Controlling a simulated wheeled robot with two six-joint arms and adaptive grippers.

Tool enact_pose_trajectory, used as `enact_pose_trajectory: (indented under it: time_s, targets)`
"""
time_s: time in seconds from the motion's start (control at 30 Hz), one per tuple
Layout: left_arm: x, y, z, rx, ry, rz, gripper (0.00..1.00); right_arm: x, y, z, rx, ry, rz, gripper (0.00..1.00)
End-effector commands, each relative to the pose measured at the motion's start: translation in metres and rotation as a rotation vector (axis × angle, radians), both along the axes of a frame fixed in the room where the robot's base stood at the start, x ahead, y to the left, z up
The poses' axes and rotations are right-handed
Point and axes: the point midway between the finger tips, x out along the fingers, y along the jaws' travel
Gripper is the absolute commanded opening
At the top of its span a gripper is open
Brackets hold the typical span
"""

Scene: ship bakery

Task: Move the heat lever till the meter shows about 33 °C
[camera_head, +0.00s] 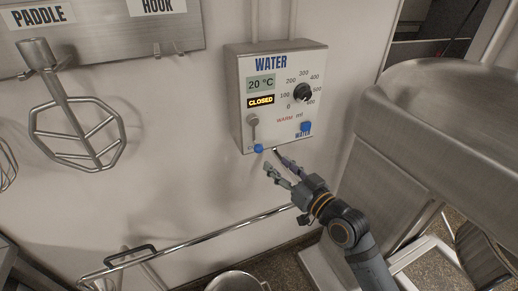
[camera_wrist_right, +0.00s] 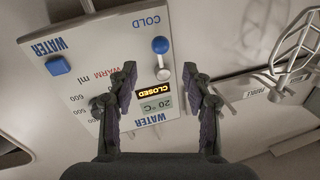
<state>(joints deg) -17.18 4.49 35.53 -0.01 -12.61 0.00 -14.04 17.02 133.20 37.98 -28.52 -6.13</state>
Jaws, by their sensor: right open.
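The water box (camera_head: 283,60) is on the wall. Its meter (camera_head: 261,84) reads 20 °C and the yellow display below shows CLOSED. The heat lever (camera_head: 254,130) is on the box's lower left, its ball end down by the partly covered COLD label. In the right wrist view, upside down, the lever (camera_wrist_right: 161,47) lies beyond and between my finger tips, by the word COLD. My right gripper (camera_head: 272,160) is open and empty just below the box's lower edge, close to the ball; I see no clear contact. My left gripper is not in view.
The box also has a black dial (camera_head: 302,92) and a blue water button (camera_head: 305,127). A wire paddle (camera_head: 75,135) hangs at the left. A metal rail (camera_head: 200,238) runs below. A large steel bowl (camera_head: 430,110) stands close at the right.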

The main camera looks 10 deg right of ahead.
Motion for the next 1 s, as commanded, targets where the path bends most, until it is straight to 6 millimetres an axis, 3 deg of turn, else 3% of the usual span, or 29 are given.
enact_pose_trajectory:
  time_s: [0.5,0.87,1.0]
  targets:
    - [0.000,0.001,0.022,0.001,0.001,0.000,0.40,0.083,0.035,0.003,0.003,0.003,0.002,0.50]
    - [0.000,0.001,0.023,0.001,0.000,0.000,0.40,0.091,0.039,0.000,0.000,0.002,0.002,0.50]
    - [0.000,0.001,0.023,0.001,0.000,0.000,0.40,0.091,0.039,0.000,0.000,0.003,0.003,0.34]
